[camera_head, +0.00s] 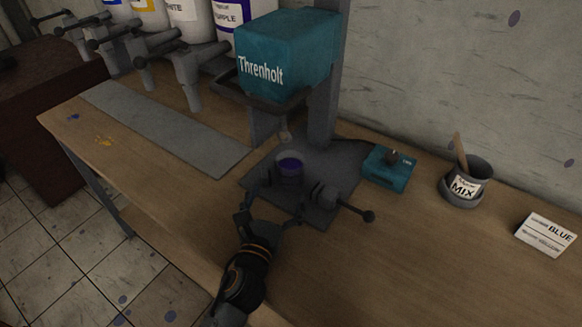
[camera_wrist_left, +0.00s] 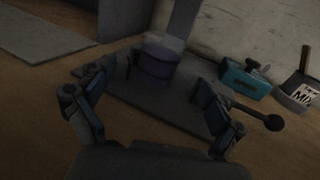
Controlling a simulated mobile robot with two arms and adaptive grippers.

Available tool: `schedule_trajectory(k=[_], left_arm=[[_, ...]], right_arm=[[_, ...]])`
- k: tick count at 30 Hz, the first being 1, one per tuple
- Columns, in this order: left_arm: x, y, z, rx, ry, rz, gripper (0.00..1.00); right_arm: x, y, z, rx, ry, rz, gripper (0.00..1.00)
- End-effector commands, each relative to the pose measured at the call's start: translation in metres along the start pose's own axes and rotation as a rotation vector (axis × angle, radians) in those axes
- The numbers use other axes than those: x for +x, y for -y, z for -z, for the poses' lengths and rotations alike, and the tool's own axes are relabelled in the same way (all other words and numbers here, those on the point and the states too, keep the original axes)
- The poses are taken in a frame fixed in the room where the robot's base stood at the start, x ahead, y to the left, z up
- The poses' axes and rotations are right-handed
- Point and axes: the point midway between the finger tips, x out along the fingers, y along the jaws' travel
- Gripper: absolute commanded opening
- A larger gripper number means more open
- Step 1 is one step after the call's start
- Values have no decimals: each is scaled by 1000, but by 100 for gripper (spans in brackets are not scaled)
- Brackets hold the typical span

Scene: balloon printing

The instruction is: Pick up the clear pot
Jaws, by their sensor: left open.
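The clear pot (camera_head: 290,167) holds purple contents and stands upright under the teal Threnholt machine (camera_head: 285,60), on its dark base plate (camera_head: 335,170). It also shows in the left wrist view (camera_wrist_left: 159,58), just beyond the fingers. My left gripper (camera_head: 272,203) reaches in from the front, its fingers spread wide in front of the pot. In the left wrist view the open fingers (camera_wrist_left: 150,105) stand to either side with nothing between them, and the pot is ahead of the gap. My right gripper is not seen.
A lever with a dark ball end (camera_head: 368,215) stands close right of my gripper. A small teal box (camera_head: 388,170), a MIX cup (camera_head: 466,183) and a BLUE card (camera_head: 546,234) are further right. A grey strip (camera_head: 165,125) and paint dispensers (camera_head: 190,75) are left. The front tabletop is clear.

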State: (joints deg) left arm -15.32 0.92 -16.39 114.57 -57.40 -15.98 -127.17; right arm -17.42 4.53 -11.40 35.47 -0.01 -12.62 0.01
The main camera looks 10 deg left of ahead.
Motion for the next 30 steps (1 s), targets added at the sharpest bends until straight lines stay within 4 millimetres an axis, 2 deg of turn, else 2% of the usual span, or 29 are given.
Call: schedule_trajectory(k=[1, 5, 12, 21, 30], left_arm=[[12, 0, -3, 0, 3, 0, 93], [33, 0, -2, 0, 2, 1, 93], [50, 1, -1, -1, 0, -1, 93], [91, 4, -2, -2, 1, 1, 93], [96, 4, -1, 0, 0, 0, 93]], right_arm=[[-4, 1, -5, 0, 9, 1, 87], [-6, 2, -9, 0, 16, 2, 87], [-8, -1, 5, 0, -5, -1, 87], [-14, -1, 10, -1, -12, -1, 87], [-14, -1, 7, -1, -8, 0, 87]])
